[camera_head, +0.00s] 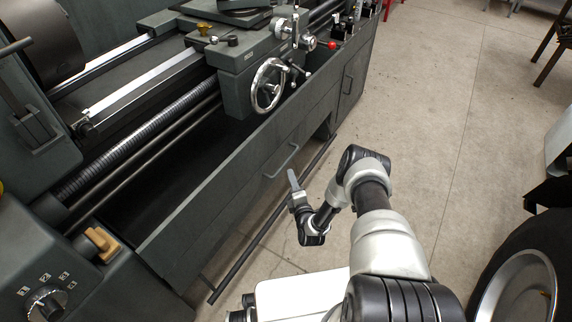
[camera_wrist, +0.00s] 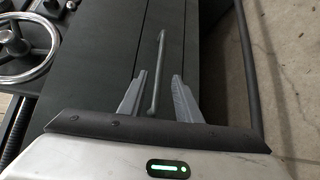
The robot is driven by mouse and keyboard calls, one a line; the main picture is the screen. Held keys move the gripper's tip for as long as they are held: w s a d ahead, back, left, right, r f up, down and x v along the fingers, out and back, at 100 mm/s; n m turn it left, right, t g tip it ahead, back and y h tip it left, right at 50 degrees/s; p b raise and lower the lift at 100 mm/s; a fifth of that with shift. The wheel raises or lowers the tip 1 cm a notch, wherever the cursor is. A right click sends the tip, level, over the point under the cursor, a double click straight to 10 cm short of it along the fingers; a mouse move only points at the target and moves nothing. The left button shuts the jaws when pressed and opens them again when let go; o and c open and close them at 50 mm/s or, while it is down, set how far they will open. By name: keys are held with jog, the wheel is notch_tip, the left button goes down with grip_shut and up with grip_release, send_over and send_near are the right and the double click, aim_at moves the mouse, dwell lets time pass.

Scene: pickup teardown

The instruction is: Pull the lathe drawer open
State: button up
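The lathe drawer (camera_head: 252,160) is a dark grey front panel on the side of the lathe, and it looks shut. Its grey bar handle (camera_head: 283,160) sticks out from the panel, slanted in the head view. In the wrist view the handle (camera_wrist: 158,70) runs lengthwise, its near end between the two fingers. My gripper (camera_head: 292,178) is just in front of the handle in the head view. In the wrist view my gripper (camera_wrist: 156,88) is open, with a finger on each side of the handle and gaps visible between them.
The lathe's handwheel (camera_head: 268,86) and red-knobbed lever (camera_head: 331,45) stand above the drawer. A long dark bar (camera_head: 262,238) runs low along the lathe's front. The concrete floor (camera_head: 440,120) beyond my arm is clear.

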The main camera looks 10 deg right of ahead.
aim_at(286, 160)
jog(key=shift+w+a+f+b, duration=0.2)
jog(key=shift+w+b, duration=0.45)
jog(key=shift+w, duration=1.25)
jog(key=shift+w+a+f+b, duration=0.1)
jog(key=shift+w+f+b, duration=0.4)
jog(key=shift+w, duration=1.4)
jog(key=shift+w+a+f+b, duration=0.1)
jog(key=shift+w+b, duration=0.65)
jog(key=shift+w, duration=1.15)
grip_shut()
